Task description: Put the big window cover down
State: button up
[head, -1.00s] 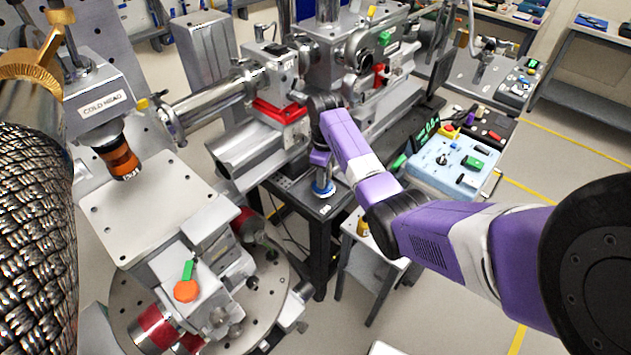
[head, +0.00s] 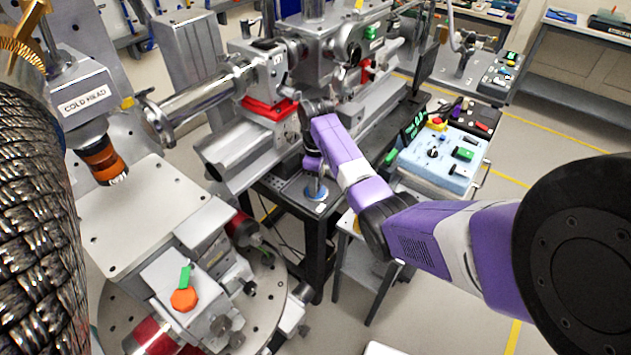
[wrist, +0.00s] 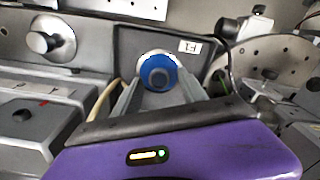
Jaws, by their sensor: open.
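The big window cover appears to be the blue round disc with a pale rim (head: 316,193). It rests on a dark plate at the end of the black stand, below my gripper (head: 315,178). In the wrist view the blue disc (wrist: 158,66) faces me, with a round blue-grey knob at its middle. My gripper (wrist: 158,92) is open, with one finger on each side in front of the disc. I cannot tell whether the fingers touch the knob. My gripper partly hides the disc in the head view.
A grey beam pipe (head: 205,97) and a red-based block (head: 268,112) stand behind and left of my gripper. The cold head (head: 85,105) hangs over a flat plate (head: 135,205) at left. A pale blue control box (head: 440,160) stands on the right.

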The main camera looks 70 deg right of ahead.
notch_tip(320, 180, up, 12)
jog(key=p, duration=0.2)
dwell(0.9)
